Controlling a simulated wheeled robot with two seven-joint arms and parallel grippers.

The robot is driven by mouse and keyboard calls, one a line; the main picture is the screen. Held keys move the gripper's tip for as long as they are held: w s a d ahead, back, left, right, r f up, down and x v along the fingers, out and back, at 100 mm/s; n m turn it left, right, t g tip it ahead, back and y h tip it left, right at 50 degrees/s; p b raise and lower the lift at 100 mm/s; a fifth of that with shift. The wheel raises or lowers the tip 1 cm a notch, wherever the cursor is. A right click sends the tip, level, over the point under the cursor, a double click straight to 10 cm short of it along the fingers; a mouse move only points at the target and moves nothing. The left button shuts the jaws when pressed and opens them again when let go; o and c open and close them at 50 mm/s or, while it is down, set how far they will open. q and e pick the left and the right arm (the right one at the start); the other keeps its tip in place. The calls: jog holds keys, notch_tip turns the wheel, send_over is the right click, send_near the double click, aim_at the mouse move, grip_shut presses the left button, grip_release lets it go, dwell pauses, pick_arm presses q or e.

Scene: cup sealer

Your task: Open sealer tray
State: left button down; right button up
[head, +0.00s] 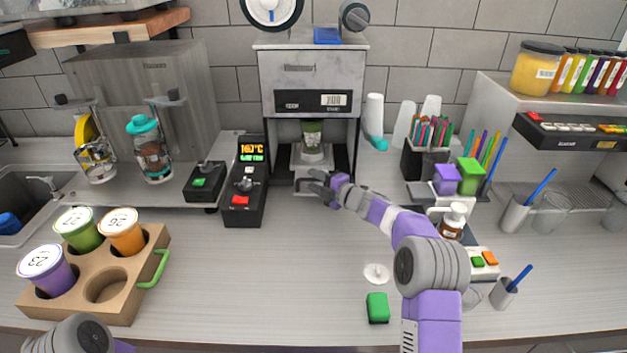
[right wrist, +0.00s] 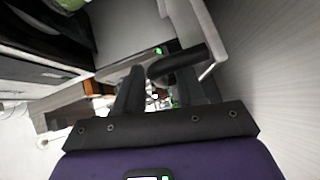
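The cup sealer (head: 310,75) is a grey box machine against the back wall. Its sealer tray (head: 312,187) is at the bottom opening, with a cup with green contents (head: 312,136) standing above it inside the machine. My right gripper (head: 318,184) is at the tray's front, its dark fingers close to the front edge. In the right wrist view my right gripper (right wrist: 160,85) shows two dark fingers apart, with a pale grey part beside the right one. Whether they touch the tray is unclear. My left gripper is out of view; only part of my left arm shows at the lower left.
A black control box (head: 245,185) with a display stands left of the sealer. A wooden cup holder (head: 125,290) with several lidded cups is at the left front. A straw holder (head: 425,155) and bottles stand right.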

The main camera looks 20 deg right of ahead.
jog(key=shift+w+a, duration=0.25)
jog(key=shift+w, duration=0.2)
grip_shut()
